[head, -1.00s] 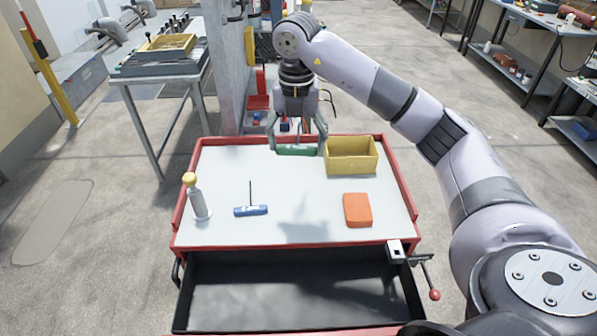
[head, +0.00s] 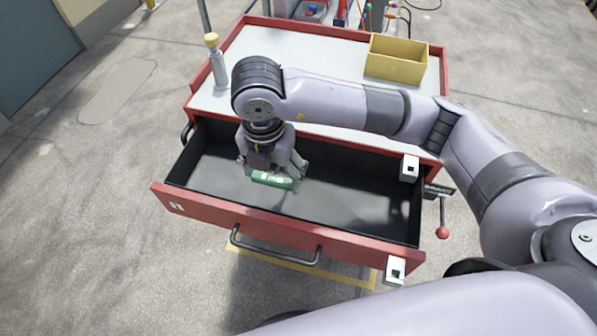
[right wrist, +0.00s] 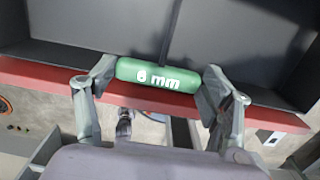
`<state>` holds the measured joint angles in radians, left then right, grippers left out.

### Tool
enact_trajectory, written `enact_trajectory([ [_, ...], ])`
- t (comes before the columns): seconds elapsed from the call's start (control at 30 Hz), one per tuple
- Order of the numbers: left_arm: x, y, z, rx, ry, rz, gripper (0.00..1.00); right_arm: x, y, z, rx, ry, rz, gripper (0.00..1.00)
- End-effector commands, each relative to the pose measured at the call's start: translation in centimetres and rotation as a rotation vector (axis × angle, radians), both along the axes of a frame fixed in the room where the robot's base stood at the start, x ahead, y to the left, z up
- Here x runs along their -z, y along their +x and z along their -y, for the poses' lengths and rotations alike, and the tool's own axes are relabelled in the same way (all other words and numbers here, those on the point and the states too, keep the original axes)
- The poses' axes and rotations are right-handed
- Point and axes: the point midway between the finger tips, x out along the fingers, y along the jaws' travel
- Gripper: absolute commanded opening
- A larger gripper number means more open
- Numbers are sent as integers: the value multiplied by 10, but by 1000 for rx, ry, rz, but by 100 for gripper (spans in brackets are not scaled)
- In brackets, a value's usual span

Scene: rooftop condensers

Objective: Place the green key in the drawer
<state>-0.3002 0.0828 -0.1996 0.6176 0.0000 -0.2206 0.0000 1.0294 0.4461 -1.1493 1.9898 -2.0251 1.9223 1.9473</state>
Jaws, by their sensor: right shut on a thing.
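The green key (head: 271,180) has a green handle; in the right wrist view the handle (right wrist: 158,76) reads "6 mm" and a dark shaft runs away from it. My right gripper (head: 272,176) is shut on the handle, with a finger at each end of it. In the head view the gripper and key are over the open drawer (head: 350,209), within its walls. I cannot tell whether the key touches the drawer floor. The drawer looks empty otherwise. My left gripper is not in view.
The red cart's top (head: 310,55) is behind the drawer. A yellow bin (head: 396,60) stands on it at the right, and a grey bottle with a yellow cap (head: 216,62) at the left. My right arm hides part of the top.

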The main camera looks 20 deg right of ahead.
Motion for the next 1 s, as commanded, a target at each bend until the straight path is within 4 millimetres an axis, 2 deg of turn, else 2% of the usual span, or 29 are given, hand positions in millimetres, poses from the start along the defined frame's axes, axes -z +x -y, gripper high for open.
enact_trajectory([
  [0.1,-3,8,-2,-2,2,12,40,34,-2,1,1,-3,-7,47],
  [0.43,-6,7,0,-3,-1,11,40,110,0,1,1,-2,-4,47],
  [0.53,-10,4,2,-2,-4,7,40,109,16,11,5,-2,2,47],
  [0.83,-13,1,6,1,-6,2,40,109,40,28,2,-2,0,47],
  [1.0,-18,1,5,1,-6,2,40,109,64,44,4,-2,-2,47],
])
